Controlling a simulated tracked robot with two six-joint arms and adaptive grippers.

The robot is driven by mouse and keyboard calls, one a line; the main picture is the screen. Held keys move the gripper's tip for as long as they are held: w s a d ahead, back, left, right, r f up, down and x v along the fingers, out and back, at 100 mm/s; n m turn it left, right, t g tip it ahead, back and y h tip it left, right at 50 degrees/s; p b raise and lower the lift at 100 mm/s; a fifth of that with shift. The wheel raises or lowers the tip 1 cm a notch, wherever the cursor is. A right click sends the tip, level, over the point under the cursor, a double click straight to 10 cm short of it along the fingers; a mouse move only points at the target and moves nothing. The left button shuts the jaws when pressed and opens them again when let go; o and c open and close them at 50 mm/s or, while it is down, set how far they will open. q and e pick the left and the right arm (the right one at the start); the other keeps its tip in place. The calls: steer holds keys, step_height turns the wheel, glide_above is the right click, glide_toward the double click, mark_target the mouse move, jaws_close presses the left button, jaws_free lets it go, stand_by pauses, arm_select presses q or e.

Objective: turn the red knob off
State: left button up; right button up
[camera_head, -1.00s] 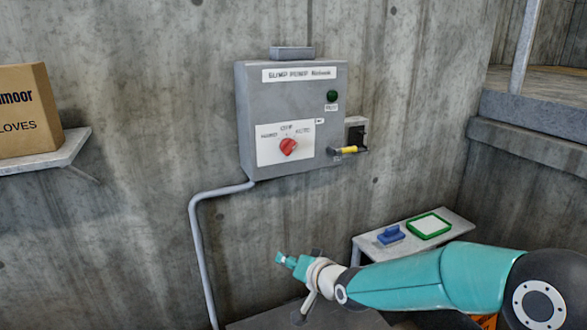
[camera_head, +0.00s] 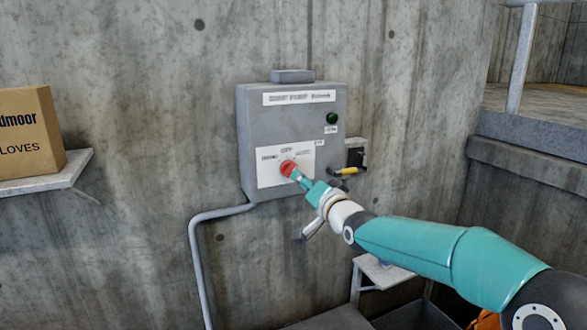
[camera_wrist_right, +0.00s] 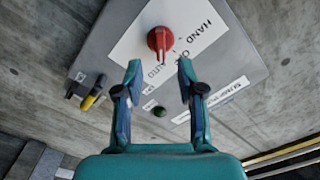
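The red knob (camera_head: 287,168) sits on a white plate marked HAND, OFF and AUTO, on the grey pump control box on the wall. In the wrist view the knob (camera_wrist_right: 160,40) lies just beyond and between my right fingertips. Its raised ridge appears to point toward the AUTO side; the exact setting is hard to tell. My right gripper (camera_head: 297,175) is at the knob's lower right in the head view. In the wrist view the right gripper (camera_wrist_right: 160,66) is open, one finger to each side, with no clear contact. My left gripper is not in view.
A yellow-handled switch (camera_head: 343,171) juts from the box's right side, close to my right gripper. A green lamp (camera_head: 332,118) is above. A shelf (camera_head: 75,172) with a cardboard box (camera_head: 28,135) is at left. A small table (camera_head: 385,272) stands below, partly behind my arm.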

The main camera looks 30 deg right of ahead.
mark_target(290, 169)
steer(key=w+p, duration=0.1)
steer(key=w, duration=0.5)
steer(key=shift+w+d+p, duration=0.2)
steer(key=shift+p, duration=0.2)
jaws_close()
